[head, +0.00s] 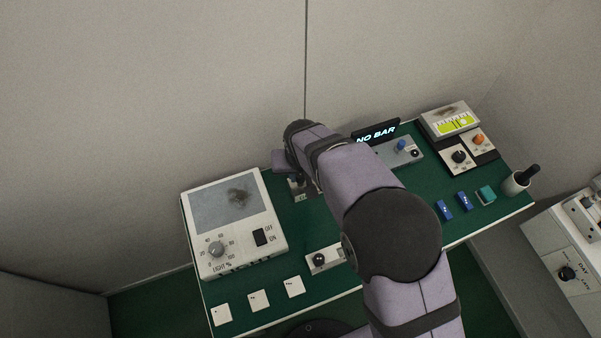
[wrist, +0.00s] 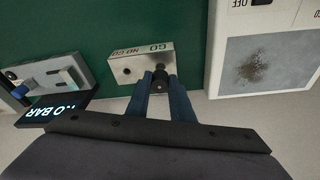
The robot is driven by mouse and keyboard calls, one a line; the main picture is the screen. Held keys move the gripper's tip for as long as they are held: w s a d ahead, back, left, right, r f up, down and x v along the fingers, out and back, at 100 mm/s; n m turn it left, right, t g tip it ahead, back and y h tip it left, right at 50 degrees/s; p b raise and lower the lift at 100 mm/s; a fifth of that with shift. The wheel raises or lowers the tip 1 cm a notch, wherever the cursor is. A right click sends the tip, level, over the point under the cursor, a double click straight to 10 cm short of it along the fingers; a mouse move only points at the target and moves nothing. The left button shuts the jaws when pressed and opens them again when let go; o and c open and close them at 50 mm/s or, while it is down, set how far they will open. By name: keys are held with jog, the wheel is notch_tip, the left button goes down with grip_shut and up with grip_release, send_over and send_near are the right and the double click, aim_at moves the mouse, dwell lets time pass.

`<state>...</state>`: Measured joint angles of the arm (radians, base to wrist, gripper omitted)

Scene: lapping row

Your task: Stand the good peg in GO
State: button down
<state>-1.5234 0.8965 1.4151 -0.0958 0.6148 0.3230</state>
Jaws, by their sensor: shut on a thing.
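The GO/NO GO block (wrist: 140,58) is a pale metal block on the green table in the wrist view, with GO and NO GO lettering. The hole on its NO GO side is visible. My gripper (wrist: 161,84) has its blue fingers shut on a dark peg (wrist: 160,74) at the GO side. The peg covers the GO hole, so I cannot tell whether it is in the hole or just above it. In the head view my arm hides the gripper and peg; a bit of the block (head: 299,193) shows beside it.
A light panel (head: 224,205) with a stained screen stands left of the block. A display reading NO BAR (head: 377,133) and a grey fixture (head: 407,150) stand to the right. Square white tiles (head: 259,300) lie at the front left. A cup (head: 515,183) stands at the right edge.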

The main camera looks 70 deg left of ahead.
aim_at(301, 178)
jog(key=shift+d+b+x, duration=0.15)
jog(key=shift+b+x, duration=0.35)
jog(key=shift+x, duration=0.2)
jog(key=shift+d+b+x, duration=0.15)
jog(key=shift+b+x, duration=0.35)
jog(key=shift+x, duration=0.2)
dwell(0.6)
jog(key=c, duration=1.5)
grip_release()
jog(key=shift+s, duration=0.1)
jog(key=shift+b+v, duration=1)
jog(key=shift+v, duration=2.65)
